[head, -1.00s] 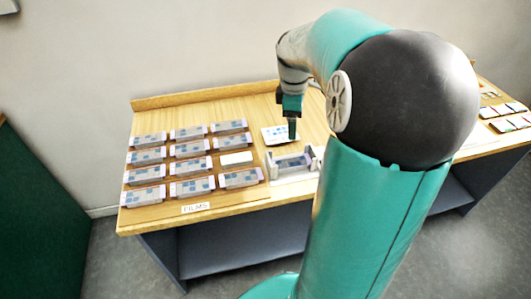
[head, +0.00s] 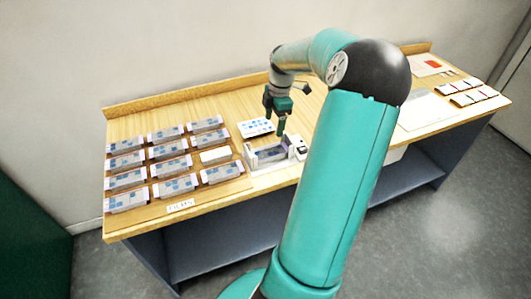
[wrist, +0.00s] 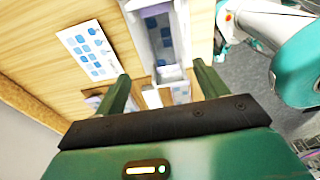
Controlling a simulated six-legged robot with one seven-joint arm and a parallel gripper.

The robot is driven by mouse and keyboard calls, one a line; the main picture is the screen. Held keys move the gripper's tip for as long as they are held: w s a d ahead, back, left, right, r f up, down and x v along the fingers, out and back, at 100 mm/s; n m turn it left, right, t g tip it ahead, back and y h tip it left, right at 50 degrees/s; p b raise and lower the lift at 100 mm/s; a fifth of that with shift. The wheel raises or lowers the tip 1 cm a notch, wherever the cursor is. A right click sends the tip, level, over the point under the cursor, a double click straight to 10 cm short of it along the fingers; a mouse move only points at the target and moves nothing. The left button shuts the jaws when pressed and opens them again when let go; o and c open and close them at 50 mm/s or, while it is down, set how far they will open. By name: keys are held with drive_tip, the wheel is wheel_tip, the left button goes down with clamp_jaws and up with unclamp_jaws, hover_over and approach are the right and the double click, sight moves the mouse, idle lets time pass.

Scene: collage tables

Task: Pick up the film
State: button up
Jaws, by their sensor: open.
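Several film packs (head: 168,150), grey-white with blue squares, lie in rows on the left of the wooden table, behind a label reading FILMS (head: 181,206). My gripper (head: 277,122) is open, to the right of these rows, above the back of a white-grey holder (head: 252,160). In the wrist view my gripper (wrist: 162,84) has its two green fingers apart, with part of the holder (wrist: 134,8) seen beyond and between them. I see nothing held. Which pack is the film meant by the task, I cannot tell.
A white card with blue squares (head: 256,127) lies behind the holder; it also shows in the wrist view (wrist: 88,50). A plain white block (head: 215,156) sits among the packs. More cards (head: 474,92) lie at the far right. The table's back left is clear.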

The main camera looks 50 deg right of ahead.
hover_over(269, 151)
drive_tip(key=d, duration=0.1)
drive_tip(key=f, duration=0.5)
drive_tip(key=shift+s+d+f, duration=0.15)
drive_tip(key=shift+s+d, duration=0.05)
drive_tip(key=shift+s, duration=0.05)
drive_tip(key=shift+a+f, duration=0.15)
drive_tip(key=f, duration=0.5)
drive_tip(key=shift+a, duration=0.4)
drive_tip(key=shift+r, duration=0.1)
drive_tip(key=c, duration=1)
drive_tip(key=shift+c, duration=0.2)
